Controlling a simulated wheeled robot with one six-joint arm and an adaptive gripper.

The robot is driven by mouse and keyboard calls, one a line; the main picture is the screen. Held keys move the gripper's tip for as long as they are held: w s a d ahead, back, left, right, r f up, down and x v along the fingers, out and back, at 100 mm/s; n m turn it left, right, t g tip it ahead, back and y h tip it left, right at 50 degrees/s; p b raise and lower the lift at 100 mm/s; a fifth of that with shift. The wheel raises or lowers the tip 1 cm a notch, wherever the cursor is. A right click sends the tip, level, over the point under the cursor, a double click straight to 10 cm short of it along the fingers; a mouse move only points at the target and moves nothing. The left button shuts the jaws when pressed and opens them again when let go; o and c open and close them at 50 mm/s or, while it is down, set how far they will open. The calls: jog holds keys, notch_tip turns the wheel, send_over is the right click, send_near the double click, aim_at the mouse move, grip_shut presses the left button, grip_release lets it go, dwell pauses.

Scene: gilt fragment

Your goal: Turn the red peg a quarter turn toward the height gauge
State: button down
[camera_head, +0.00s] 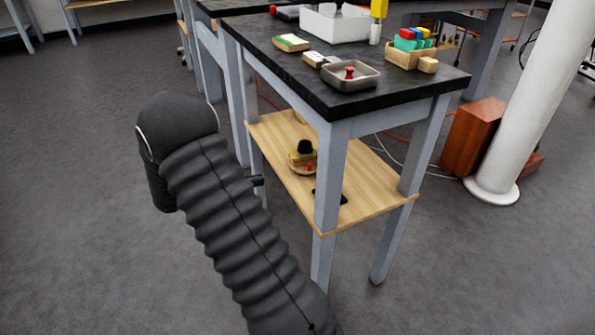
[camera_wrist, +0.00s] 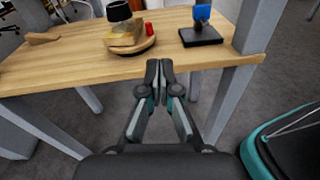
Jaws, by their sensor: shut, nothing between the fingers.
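In the wrist view, a small red upright piece (camera_wrist: 150,28), which looks like the peg, stands at the right edge of a round wooden dish (camera_wrist: 130,47) on a wooden shelf. The dish also bears a yellowish block (camera_wrist: 122,33) with a black rounded top. To its right is a black base (camera_wrist: 201,37) with a blue part, possibly the height gauge. My gripper (camera_wrist: 159,66) is shut and empty at the shelf's front edge, apart from the red piece. The head view shows the red piece (camera_head: 309,167) too; another red peg (camera_head: 349,73) stands in a metal tray on the tabletop.
The lower shelf (camera_head: 374,188) lies between grey table legs, one (camera_head: 331,175) near the black base. A curved wooden piece (camera_wrist: 42,38) lies on the shelf at left. The dark tabletop (camera_head: 262,40) is above, with a crate of coloured blocks (camera_head: 409,58). Shelf front is bare.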

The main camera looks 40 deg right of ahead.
aim_at(308, 167)
jog(key=shift+n+h, duration=0.5)
jog(key=shift+h, duration=0.1)
jog(key=x, duration=0.4)
jog(key=w+f+x, duration=0.1)
jog(key=x, duration=0.4)
jog(key=f+x, duration=0.1)
jog(key=x, duration=0.3)
jog(key=shift+w+d+p, duration=0.25)
jog(key=shift+d+p, duration=0.1)
jog(key=shift+d, duration=0.2)
jog(key=shift+t, duration=0.3)
